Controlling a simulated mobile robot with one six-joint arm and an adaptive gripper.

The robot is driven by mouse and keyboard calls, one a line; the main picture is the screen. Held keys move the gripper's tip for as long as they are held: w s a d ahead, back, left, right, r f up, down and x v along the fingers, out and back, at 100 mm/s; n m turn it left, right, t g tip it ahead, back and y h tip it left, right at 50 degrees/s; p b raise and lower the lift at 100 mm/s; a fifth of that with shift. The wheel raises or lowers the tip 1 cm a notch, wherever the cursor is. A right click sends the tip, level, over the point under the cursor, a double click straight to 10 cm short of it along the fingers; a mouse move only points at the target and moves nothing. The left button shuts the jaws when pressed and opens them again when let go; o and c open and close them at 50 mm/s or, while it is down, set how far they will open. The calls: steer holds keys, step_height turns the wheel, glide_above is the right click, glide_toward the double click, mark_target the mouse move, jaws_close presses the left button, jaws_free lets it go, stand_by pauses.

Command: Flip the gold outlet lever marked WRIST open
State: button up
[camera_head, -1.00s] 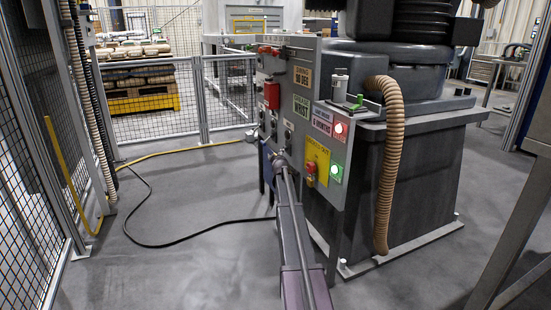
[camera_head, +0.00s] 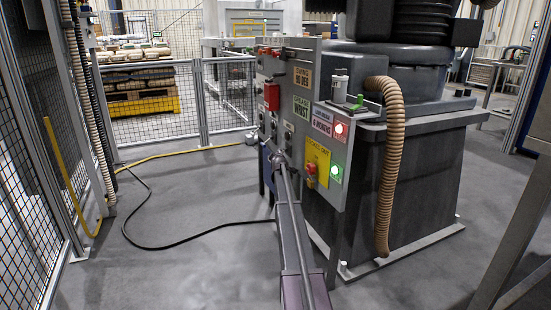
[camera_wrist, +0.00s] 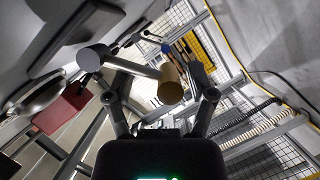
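The gold outlet lever shows in the wrist view as a grey bar ending in a gold cylinder (camera_wrist: 171,86). The bar runs from a round grey hub (camera_wrist: 91,57) at upper left. My gripper (camera_wrist: 157,95) is open, with its fingers spread on either side of the gold cylinder. A gap shows on the left, while the right finger looks closer; I cannot tell whether it touches. In the head view my gripper (camera_head: 279,160) is at the panel's left face, and the lever cannot be made out there. A WRIST label (camera_head: 301,108) is on the panel (camera_head: 322,195).
A red box (camera_head: 271,96) sticks out from the panel; it also shows in the wrist view (camera_wrist: 62,109). A tan hose (camera_head: 390,170) hangs at the right. A black cable (camera_head: 190,240) crosses the floor. Mesh fencing (camera_head: 165,100) stands behind and left.

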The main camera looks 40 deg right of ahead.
steer(key=shift+d, duration=0.1)
jaws_close()
steer(key=shift+s, duration=0.1)
